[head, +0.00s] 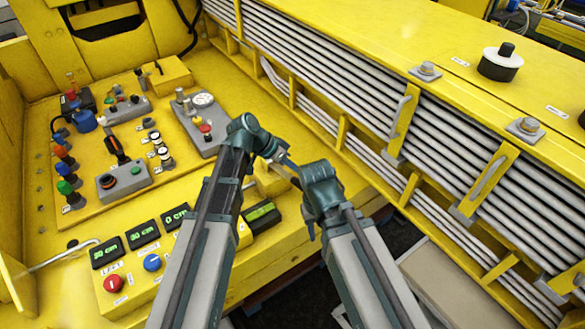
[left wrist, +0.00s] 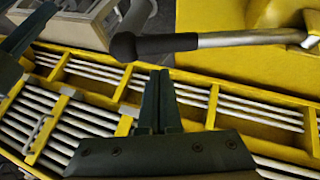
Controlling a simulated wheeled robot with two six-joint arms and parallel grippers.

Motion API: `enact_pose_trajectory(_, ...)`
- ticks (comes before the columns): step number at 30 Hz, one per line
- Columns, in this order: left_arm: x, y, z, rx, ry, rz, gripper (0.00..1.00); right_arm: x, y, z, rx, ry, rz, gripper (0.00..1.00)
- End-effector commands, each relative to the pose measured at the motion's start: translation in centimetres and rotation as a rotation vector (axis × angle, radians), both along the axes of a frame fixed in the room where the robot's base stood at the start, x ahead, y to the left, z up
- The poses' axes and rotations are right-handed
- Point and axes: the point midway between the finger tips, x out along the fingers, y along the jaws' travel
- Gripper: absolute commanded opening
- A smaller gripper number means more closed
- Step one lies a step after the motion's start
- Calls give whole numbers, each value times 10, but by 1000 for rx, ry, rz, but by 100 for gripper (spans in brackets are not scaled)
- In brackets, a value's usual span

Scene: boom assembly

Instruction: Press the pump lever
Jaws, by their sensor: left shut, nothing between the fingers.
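The pump lever (left wrist: 190,43) shows in the left wrist view as a silver rod with a black grip and rounded end, coming from a yellow mount (left wrist: 275,14) at the right. My left gripper (left wrist: 158,73) is shut and empty. Its fingertips point toward the black grip, with a small gap between them in the picture; I cannot tell the depth. In the head view my left forearm and wrist hide most of the lever area. My right gripper (head: 311,230) hangs beside it, to the right, seen from behind; its fingers are too small to judge.
The yellow control panel at the left carries buttons, switches, a gauge (head: 203,100) and green displays (head: 142,234). A red button (head: 113,283) and a blue button (head: 152,262) sit at the front. The yellow boom (head: 470,75) with bundled grey pipes runs along the right.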

Motion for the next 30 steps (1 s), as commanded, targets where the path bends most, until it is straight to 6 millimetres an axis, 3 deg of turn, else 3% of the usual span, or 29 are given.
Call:
enact_pose_trajectory(1,-3,0,-9,0,0,0,0,0,0,-9,0,0,0,40)
enact_pose_trajectory(6,-7,-1,-16,0,0,0,0,0,0,-16,0,0,2,40)
enact_pose_trajectory(21,-9,-1,-19,3,-5,-1,0,0,0,-19,-1,0,3,40)
enact_pose_trajectory(30,-32,-15,-76,138,-188,-4,0,0,0,-66,-2,1,11,40)
